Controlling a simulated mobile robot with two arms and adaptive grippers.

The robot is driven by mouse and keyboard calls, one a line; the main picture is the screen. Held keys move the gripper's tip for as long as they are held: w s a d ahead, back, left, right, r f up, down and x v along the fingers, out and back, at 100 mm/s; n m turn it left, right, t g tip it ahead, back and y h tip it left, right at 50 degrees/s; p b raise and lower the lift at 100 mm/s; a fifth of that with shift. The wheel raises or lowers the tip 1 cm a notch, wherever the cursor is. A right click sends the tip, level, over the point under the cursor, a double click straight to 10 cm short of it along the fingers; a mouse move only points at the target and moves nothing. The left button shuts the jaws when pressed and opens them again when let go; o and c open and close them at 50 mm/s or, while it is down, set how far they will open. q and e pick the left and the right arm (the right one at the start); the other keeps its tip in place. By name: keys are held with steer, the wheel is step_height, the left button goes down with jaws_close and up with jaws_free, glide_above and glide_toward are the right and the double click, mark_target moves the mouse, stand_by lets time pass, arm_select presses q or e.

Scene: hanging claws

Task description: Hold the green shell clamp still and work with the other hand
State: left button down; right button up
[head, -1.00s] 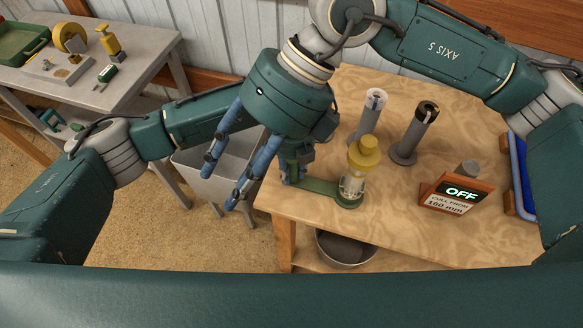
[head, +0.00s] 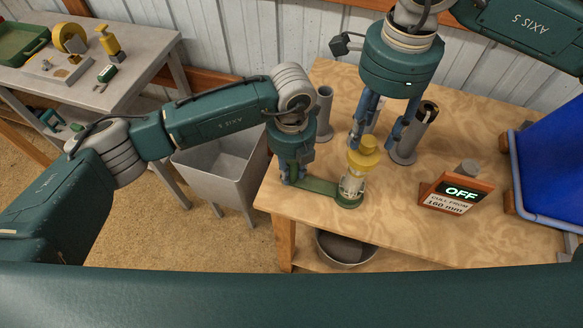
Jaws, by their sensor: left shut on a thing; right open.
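The green shell clamp (head: 318,187) lies at the table's front left corner, with its flat arm running right to a round green base. A clear, pale cylinder (head: 350,184) with a yellow knobbed top (head: 363,153) stands upright at that base. My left gripper (head: 294,178) is shut on the clamp's left end, with its fingers pointing down. My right gripper (head: 374,144) is open, pointing down behind the yellow top. A pale-topped grey tube (head: 373,118) shows partly between its blue fingers; I cannot tell if they touch it.
A grey tube (head: 324,112) stands behind the clamp and a dark-topped tube (head: 410,138) stands to the right. A grey bin (head: 215,165) stands left of the table (head: 410,235). The front middle is clear.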

mark_target(369, 141)
step_height(369, 141, down, 4)
steer(key=shift+f, duration=0.2)
arm_select(q)
steer(key=shift+s, duration=0.1)
arm_select(e)
steer(key=shift+s+f, duration=0.1)
steer(key=shift+s, duration=0.05)
jaws_close()
arm_select(q)
steer(key=shift+r, duration=0.1)
arm_select(e)
steer(key=c, duration=0.8)
jaws_free()
arm_select(q)
steer(key=shift+d, duration=0.1)
arm_select(e)
jaws_close()
steer(key=shift+r, duration=0.2)
